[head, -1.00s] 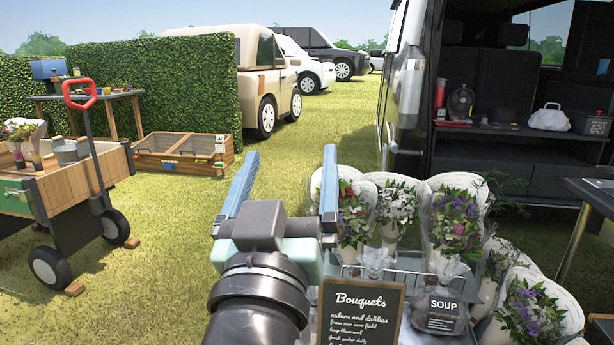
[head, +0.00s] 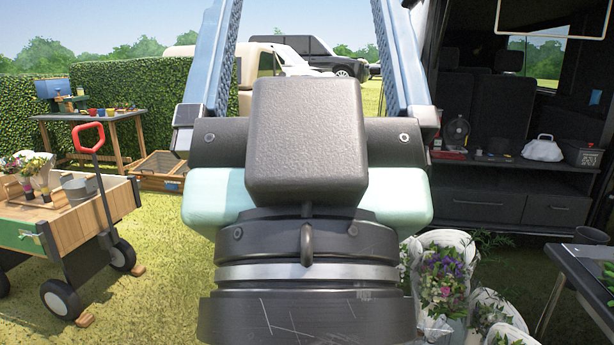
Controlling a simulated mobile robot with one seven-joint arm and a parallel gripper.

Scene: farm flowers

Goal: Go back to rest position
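My gripper (head: 303,40) fills the middle of the head view, raised and close to the camera. Its two blue fingers stand wide apart and point up, with nothing between them. The bouquets in white wraps (head: 443,276) stand low at the right of my gripper, apart from it. My arm hides most of the bouquet stand and its sign.
A wooden cart (head: 70,212) with a red handle stands at the left. A low wooden frame (head: 163,166) and a work table (head: 95,116) are by the hedge (head: 165,85). An open van (head: 510,205) is at the right, beside a dark table (head: 590,262). Grass lies between.

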